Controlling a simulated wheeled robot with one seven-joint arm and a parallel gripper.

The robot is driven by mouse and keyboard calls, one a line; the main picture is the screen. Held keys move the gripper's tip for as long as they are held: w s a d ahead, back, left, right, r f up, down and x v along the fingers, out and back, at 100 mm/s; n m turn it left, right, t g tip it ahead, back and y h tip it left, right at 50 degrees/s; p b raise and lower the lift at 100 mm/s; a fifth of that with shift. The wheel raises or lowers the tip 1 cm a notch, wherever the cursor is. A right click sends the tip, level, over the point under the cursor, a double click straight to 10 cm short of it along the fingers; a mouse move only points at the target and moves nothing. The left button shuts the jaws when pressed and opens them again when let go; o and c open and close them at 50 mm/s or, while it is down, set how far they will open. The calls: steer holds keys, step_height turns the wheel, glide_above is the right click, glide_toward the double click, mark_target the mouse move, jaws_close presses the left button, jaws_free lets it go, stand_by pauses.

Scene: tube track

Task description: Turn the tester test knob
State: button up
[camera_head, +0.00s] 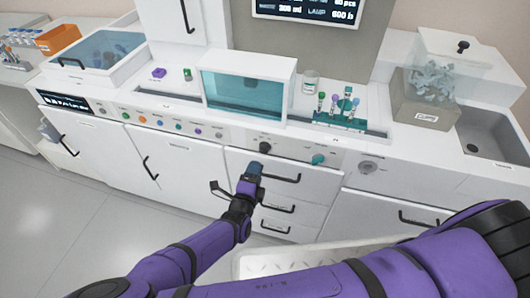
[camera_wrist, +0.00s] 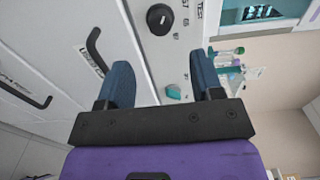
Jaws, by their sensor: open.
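On the counter's front panel a black knob (camera_head: 265,146) and a teal knob (camera_head: 318,159) sit side by side above the drawers. In the wrist view the black knob (camera_wrist: 159,17) is beyond the fingertips, toward the top, with small lettering beside it that may read TEST. The teal knob (camera_wrist: 173,92) shows in the gap between the fingers, behind them. My gripper (camera_head: 255,166) is in front of the panel, just below the black knob in the head view. Its two blue fingers are apart and empty in the wrist view (camera_wrist: 161,72). I see no contact with either knob.
A grey round dial (camera_head: 368,168) is farther right on the panel. Drawer handles (camera_head: 281,179) stick out below the knobs, near my gripper. A glass-fronted box (camera_head: 245,93) and a teal tube rack (camera_head: 340,122) stand on the counter. The floor at left is clear.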

mark_target(263, 152)
steer(key=x, duration=0.8)
steer(key=shift+w+d, duration=0.1)
steer(key=shift+w, duration=0.25)
steer(key=c, duration=0.9)
